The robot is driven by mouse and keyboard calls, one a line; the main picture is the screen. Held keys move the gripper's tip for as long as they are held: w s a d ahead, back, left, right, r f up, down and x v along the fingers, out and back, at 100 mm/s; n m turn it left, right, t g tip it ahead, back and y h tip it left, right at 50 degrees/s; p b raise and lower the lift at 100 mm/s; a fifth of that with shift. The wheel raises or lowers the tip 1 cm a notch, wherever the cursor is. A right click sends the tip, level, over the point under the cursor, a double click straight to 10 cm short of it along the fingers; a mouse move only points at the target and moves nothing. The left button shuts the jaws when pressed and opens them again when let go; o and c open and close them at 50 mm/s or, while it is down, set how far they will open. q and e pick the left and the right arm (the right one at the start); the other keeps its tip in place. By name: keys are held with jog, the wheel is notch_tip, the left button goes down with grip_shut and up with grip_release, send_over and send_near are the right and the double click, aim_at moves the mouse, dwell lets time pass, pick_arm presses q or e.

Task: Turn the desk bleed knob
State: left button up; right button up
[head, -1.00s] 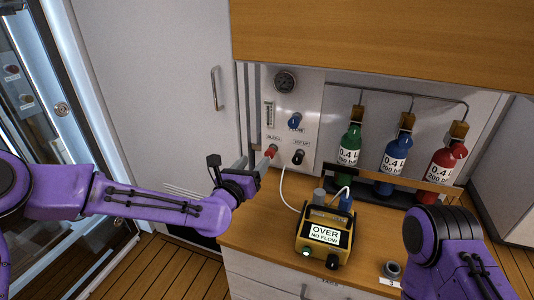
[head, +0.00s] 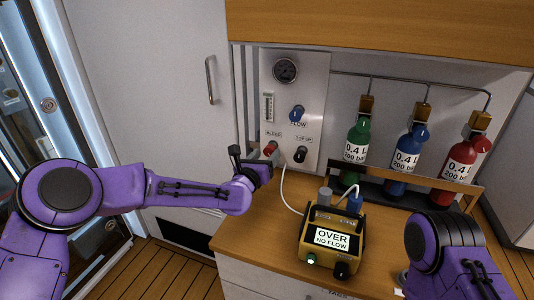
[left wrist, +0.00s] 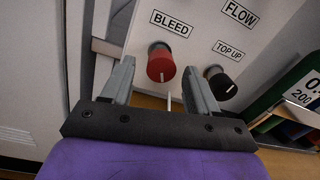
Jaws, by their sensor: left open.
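The red bleed knob (head: 270,148) is on the panel (head: 321,90), under its BLEED label. In the left wrist view the bleed knob (left wrist: 161,64) lies ahead of and between my two fingertips. My left gripper (head: 263,159) is open in front of it; in the left wrist view the left gripper (left wrist: 160,80) has a finger on each side of the knob's line. I cannot tell whether the fingers touch it. My right arm shows at the lower right, but its gripper is out of view.
The black top up knob (head: 300,155) is close to the right of the bleed knob, with the blue flow knob (head: 297,113) above. A yellow meter (head: 332,238) reading OVER NO FLOW stands on the desk (head: 240,235). Green, blue and red bottles (head: 407,155) are racked at right.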

pick_arm(q)
jog(key=shift+w+d, duration=0.3)
jog(key=shift+w, duration=0.25)
jog(key=shift+c, duration=0.3)
jog(key=c, duration=1)
